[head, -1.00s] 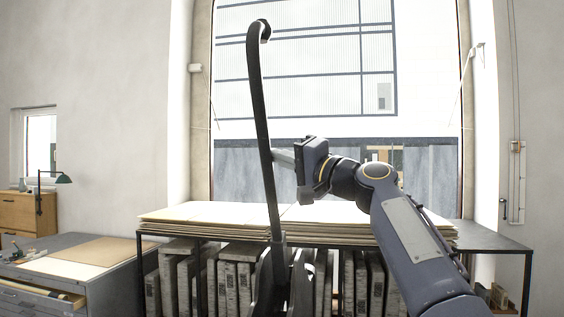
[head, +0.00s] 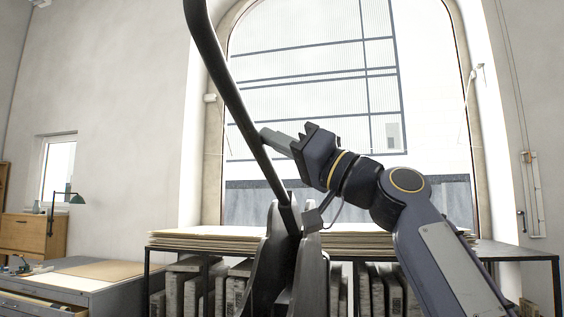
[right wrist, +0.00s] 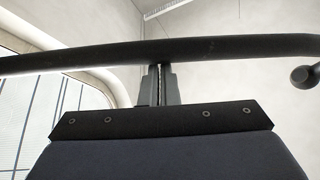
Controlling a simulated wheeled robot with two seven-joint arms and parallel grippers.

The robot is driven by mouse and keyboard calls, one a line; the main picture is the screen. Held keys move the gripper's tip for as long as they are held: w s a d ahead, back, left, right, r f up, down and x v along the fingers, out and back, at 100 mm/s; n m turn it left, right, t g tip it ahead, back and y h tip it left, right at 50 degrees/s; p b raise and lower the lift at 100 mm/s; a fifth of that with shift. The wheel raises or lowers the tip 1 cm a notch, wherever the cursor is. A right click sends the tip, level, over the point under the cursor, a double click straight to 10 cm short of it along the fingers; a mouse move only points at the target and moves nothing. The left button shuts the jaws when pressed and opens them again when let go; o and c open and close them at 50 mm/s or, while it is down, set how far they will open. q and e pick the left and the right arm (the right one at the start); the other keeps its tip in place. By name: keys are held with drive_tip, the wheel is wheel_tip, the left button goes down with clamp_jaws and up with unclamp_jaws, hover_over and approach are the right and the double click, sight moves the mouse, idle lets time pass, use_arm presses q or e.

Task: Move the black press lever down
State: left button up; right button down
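The black press lever (head: 240,108) is a long curved bar in the head view. It leans up and to the left from a dark pivot bracket (head: 290,222), and its top end is cut off by the frame. My right gripper (head: 268,136) is at the lever's right side, with its fingertips at the bar and apparently touching it. In the right wrist view the two fingers (right wrist: 160,76) are together, and the lever (right wrist: 200,50) crosses at their tips rather than between them. My left gripper is not in view.
A rack (head: 543,250) with stacked boards (head: 380,244) on top and slabs below stands behind the lever. A drawer cabinet (head: 75,283) is at the lower left. A round dark knob (right wrist: 305,77) shows at the right of the wrist view. A tall arched window is behind.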

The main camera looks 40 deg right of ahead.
wheel_tip(320, 180, down, 22)
drive_tip(key=a+n+g+y+b, duration=0.1)
drive_tip(key=a+n+y+b, duration=0.1)
drive_tip(key=b, duration=1.8)
drive_tip(key=shift+s+r+n+y, duration=0.2)
drive_tip(key=shift+s+n+y, duration=0.25)
drive_tip(key=shift+n, duration=0.75)
drive_tip(key=shift+w+f, duration=0.1)
drive_tip(key=shift+w, duration=0.05)
wheel_tip(320, 180, up, 5)
drive_tip(key=s+p, duration=0.2)
drive_tip(key=p, duration=0.2)
drive_tip(key=w+d+b+v, duration=0.1)
drive_tip(key=b+v, duration=0.2)
drive_tip(key=v, duration=0.7)
drive_tip(key=shift+d+b, duration=0.25)
drive_tip(key=shift+b, duration=0.05)
drive_tip(key=shift+w, duration=0.1)
